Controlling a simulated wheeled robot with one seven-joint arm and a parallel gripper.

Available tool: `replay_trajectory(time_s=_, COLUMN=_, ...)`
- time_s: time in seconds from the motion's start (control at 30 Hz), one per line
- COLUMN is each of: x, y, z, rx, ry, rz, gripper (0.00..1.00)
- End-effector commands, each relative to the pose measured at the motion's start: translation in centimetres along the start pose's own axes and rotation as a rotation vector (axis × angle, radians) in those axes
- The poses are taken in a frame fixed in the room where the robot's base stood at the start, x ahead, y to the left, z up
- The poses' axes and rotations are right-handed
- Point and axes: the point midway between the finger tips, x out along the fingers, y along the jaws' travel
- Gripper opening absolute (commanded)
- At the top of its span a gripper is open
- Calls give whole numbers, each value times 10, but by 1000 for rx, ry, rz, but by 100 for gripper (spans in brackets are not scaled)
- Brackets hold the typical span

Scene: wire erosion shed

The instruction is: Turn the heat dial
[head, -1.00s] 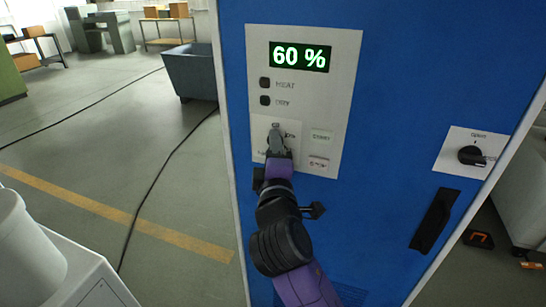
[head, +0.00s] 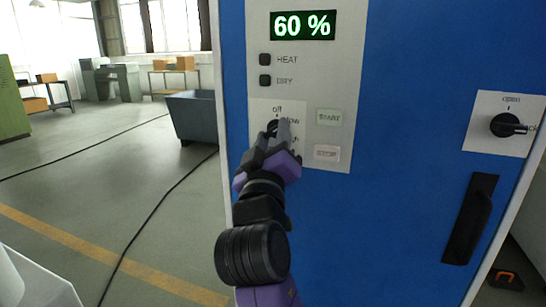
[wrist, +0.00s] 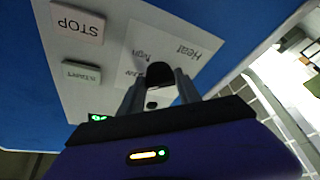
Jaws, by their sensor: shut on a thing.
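The heat dial (head: 272,127) is a small black knob on a pale plate marked "off" and "low", with a third label partly covered. My gripper (head: 279,132) is at the dial, its fingers shut on it. In the wrist view the black dial (wrist: 159,75) sits between the two grey fingers of my gripper (wrist: 160,88), and the plate reads "Heat" and "High" upside down. The dial's pointer is hidden, so its setting cannot be told. The display (head: 303,25) above reads 60 %.
START (head: 329,117) and STOP (head: 327,153) buttons are close to the right of the dial. HEAT (head: 265,59) and DRY (head: 265,80) lamps are dark. A black door knob (head: 506,125) and a dark handle (head: 470,219) are further right. Open floor lies left.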

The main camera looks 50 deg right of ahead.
Motion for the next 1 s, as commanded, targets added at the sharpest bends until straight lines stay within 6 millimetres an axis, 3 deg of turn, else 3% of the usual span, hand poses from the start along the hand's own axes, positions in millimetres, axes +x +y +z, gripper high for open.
replay_trajectory(time_s=0.8, x=0, y=-2, z=1, rx=98, ry=-3, rz=39, gripper=0)
replay_trajectory(time_s=0.83, x=0, y=-2, z=1, rx=98, ry=-3, rz=39, gripper=46)
replay_trajectory(time_s=0.9, x=0, y=-2, z=0, rx=97, ry=-2, rz=39, gripper=60)
replay_trajectory(time_s=1.0, x=0, y=-1, z=0, rx=97, ry=-2, rz=39, gripper=62)
